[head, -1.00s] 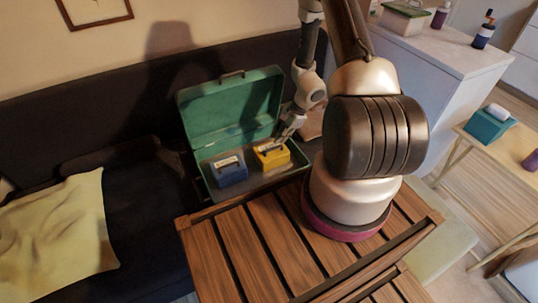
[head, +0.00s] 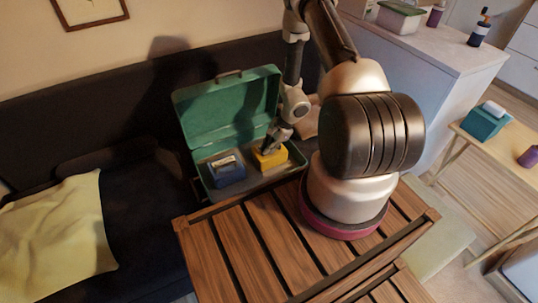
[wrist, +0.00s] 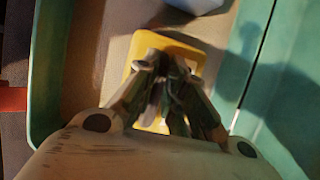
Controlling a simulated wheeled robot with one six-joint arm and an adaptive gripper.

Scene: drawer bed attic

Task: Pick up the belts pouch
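A yellow pouch (head: 270,158) sits in the right part of an open green case (head: 204,192). A blue pouch (head: 228,172) with a pale label sits to its left in the same case. The labels are too small to read, so I cannot tell which is the belts pouch. My gripper (head: 270,146) points down at the top of the yellow pouch and hides part of it. In the wrist view my fingers (wrist: 167,75) lie over the yellow pouch (wrist: 190,52), tips close together. Whether they are closed on its handle is unclear.
The case's raised green lid (head: 228,108) stands behind the pouches. A slatted wooden table (head: 245,250) is in front, a dark sofa (head: 60,125) with a yellow cloth (head: 58,235) to the left. A pale cabinet (head: 430,100) stands at the right.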

